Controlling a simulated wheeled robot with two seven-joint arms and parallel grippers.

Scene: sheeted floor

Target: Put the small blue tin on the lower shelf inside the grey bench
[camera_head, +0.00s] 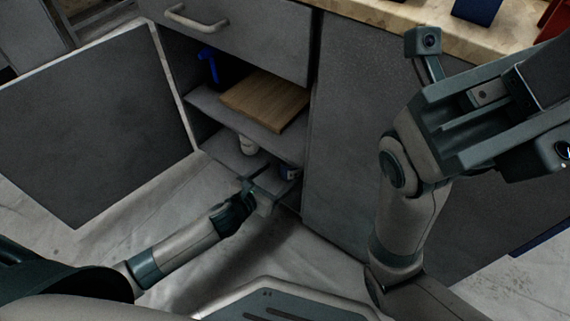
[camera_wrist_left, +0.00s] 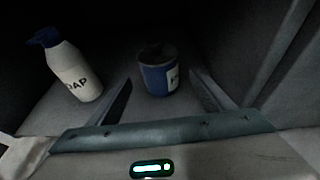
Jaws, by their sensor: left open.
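The grey bench (camera_head: 345,120) has its left door open, showing an upper and a lower shelf. The small blue tin (camera_head: 287,173) has a white label and stands upright on the lower shelf (camera_head: 226,147), near the right side of the opening. It also shows in the left wrist view (camera_wrist_left: 158,76), between and slightly beyond the fingertips. My left gripper (camera_head: 277,181) reaches into the lower opening; in its wrist view its fingers (camera_wrist_left: 162,88) are spread, with no visible grip on the tin. My right arm (camera_head: 405,200) is raised before the bench; its finger opening is unclear.
A white soap bottle (camera_head: 248,145) with a blue cap stands left of the tin. A wooden board (camera_head: 265,98) and a blue object (camera_head: 208,63) are on the upper shelf. The open grey door (camera_head: 95,120) stands at left. A drawer (camera_head: 240,30) is above.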

